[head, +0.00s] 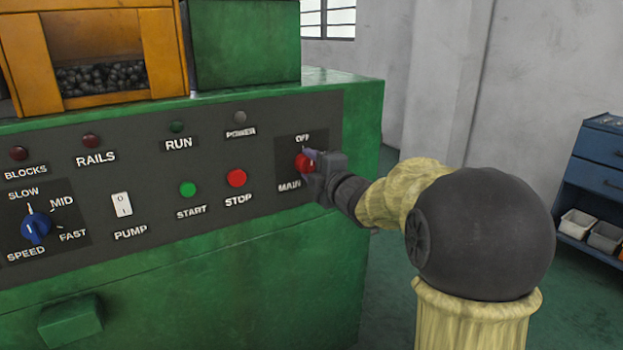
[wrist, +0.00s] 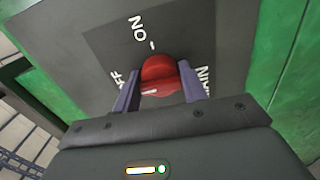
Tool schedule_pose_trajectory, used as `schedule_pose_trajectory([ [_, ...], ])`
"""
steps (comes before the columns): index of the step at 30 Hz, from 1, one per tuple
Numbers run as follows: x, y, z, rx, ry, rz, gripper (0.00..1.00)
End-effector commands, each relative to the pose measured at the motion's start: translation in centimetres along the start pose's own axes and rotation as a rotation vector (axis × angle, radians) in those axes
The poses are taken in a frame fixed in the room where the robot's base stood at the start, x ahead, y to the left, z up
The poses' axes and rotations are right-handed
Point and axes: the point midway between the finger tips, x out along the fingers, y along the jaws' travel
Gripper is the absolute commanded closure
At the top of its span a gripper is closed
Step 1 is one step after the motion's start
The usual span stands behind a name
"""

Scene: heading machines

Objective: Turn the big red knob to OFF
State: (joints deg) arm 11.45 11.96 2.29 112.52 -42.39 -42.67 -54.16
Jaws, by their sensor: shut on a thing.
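The big red knob (head: 303,162) is on a dark plate at the right end of the machine's panel, with OFF above it and MAIN below. My gripper (head: 311,160) reaches it from the right and is shut on it. In the wrist view, the red knob (wrist: 160,72) sits between the two purple-grey fingers of my gripper (wrist: 157,88), one on each side. A white mark shows on the knob's lower left part. The ON label (wrist: 139,28) is clear with a tick below it. The OFF label (wrist: 118,78) is partly hidden by the left finger.
Left of the knob are the red STOP button (head: 237,178), green START button (head: 188,189), white PUMP switch (head: 122,204) and blue SPEED knob (head: 36,228). The POWER lamp (head: 240,117) looks grey. A blue cabinet (head: 590,160) stands far right, with open floor before it.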

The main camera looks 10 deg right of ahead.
Motion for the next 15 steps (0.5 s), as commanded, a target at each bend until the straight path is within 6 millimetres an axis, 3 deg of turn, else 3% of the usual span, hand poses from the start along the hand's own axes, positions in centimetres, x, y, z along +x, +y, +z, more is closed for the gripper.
schedule_pose_trajectory([
  [15, 0.06, 0.21, -0.12, -0.061, 0.003, 0.003, 0.8],
])
